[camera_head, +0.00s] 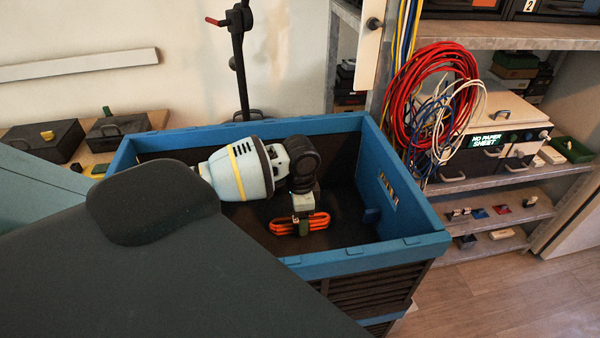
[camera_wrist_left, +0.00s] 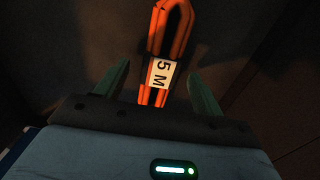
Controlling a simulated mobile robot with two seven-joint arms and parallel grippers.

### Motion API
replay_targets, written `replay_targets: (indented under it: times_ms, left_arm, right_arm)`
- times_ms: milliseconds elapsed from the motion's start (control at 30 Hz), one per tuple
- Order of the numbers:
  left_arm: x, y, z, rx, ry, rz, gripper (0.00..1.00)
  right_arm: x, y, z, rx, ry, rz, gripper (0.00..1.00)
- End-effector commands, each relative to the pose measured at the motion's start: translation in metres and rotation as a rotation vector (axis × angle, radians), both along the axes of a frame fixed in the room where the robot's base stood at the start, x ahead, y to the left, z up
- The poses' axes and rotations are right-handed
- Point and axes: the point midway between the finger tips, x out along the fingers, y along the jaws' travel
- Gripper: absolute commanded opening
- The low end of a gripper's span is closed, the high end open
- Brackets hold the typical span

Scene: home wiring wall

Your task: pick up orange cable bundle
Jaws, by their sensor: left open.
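The orange cable bundle (camera_head: 283,227) lies low inside the blue-rimmed crate (camera_head: 402,248). In the left wrist view the bundle (camera_wrist_left: 174,35) is an upright orange loop with a white "5 M" label. My left gripper (camera_head: 304,228) reaches down into the crate at the bundle. In the left wrist view its two green fingers (camera_wrist_left: 160,85) stand apart, one on each side of the bundle's near end, with gaps visible. Part of the bundle is hidden behind the gripper in the head view. My right gripper is not in view.
The crate walls surround the left gripper. Red, blue and white cable coils (camera_head: 440,85) hang on a rack to the right. Shelves (camera_head: 500,180) stand at the right. Dark toolboxes (camera_head: 48,138) sit on a bench at the left. The crate floor right of the bundle looks clear.

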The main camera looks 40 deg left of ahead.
Motion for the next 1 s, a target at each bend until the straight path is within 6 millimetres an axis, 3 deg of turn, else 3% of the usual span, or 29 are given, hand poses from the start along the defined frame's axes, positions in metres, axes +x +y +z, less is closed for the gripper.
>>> replay_targets:
  times_ms: [333,733,1000]
  left_arm:
    - [-0.0005,0.0002,-0.008,0.001,0.002,-0.001,0.67]
    - [-0.0005,0.0,-0.0077,0.001,0.001,-0.001,0.14]
    - [0.0002,0.0001,-0.0047,0.001,-0.001,-0.001,0.14]
  right_arm:
    - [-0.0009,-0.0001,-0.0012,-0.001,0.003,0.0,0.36]
    - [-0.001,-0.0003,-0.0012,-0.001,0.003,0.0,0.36]
    - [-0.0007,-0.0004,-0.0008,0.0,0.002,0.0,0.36]
